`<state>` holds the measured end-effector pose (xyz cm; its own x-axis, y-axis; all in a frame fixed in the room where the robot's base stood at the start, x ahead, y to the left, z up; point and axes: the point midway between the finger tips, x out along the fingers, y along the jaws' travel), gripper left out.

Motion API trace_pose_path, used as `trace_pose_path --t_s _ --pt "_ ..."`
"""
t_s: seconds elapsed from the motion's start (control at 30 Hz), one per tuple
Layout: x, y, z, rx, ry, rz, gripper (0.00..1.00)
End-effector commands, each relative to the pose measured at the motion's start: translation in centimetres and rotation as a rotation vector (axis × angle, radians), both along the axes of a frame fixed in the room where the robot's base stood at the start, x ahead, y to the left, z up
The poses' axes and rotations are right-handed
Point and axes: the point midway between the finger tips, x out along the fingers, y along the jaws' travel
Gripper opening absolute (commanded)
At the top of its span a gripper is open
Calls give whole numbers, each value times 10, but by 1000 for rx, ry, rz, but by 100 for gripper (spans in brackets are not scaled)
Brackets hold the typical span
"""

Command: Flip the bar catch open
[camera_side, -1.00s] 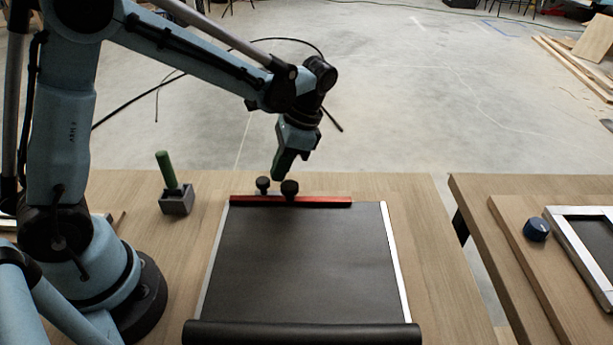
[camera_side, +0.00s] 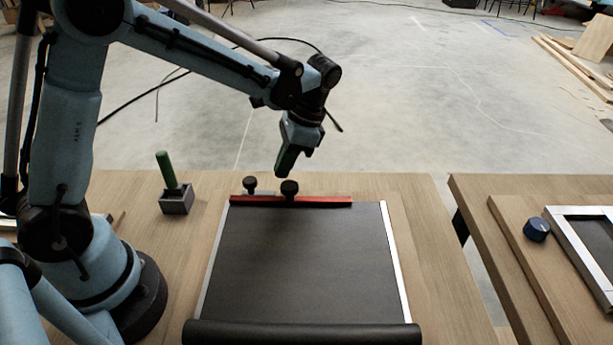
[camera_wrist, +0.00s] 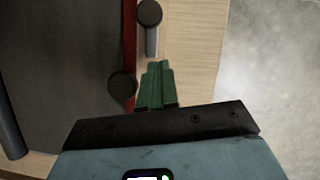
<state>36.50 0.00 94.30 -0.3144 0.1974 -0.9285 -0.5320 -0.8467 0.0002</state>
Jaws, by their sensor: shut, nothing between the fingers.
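A red bar (camera_side: 325,199) runs along the far edge of a black sheet (camera_side: 300,260). A black knob (camera_side: 289,188) stands on it, also seen in the wrist view (camera_wrist: 122,86). A second black knob (camera_side: 250,184) stands to its left at the bar's far side, on a short metal lever that shows in the wrist view (camera_wrist: 151,42). The lever lies roughly along the bar. My gripper (camera_side: 284,174) is shut and empty, just beyond the bar near the right knob. In the wrist view its green fingers (camera_wrist: 158,70) point toward the lever's end; I cannot tell whether they touch.
A green-handled tool (camera_side: 166,170) stands in a grey block (camera_side: 177,200) to the left. A black roll (camera_side: 300,333) lies at the near end of the sheet. A second table at right holds a blue knob (camera_side: 536,229) and a framed panel (camera_side: 570,255).

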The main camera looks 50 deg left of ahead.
Motion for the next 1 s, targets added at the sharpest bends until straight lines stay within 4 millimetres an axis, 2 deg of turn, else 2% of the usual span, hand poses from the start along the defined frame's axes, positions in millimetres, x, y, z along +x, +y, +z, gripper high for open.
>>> trace_pose_path --t_s 0.03,0.3,0.5,0.7,1.0 --pt "2 -1 10 1 1 0 0" --pt "16 -10 54 1 1 0 0" --pt "25 -15 78 1 1 0 0" --pt "28 -18 91 0 1 1 0" --pt "29 -18 93 0 1 1 0"
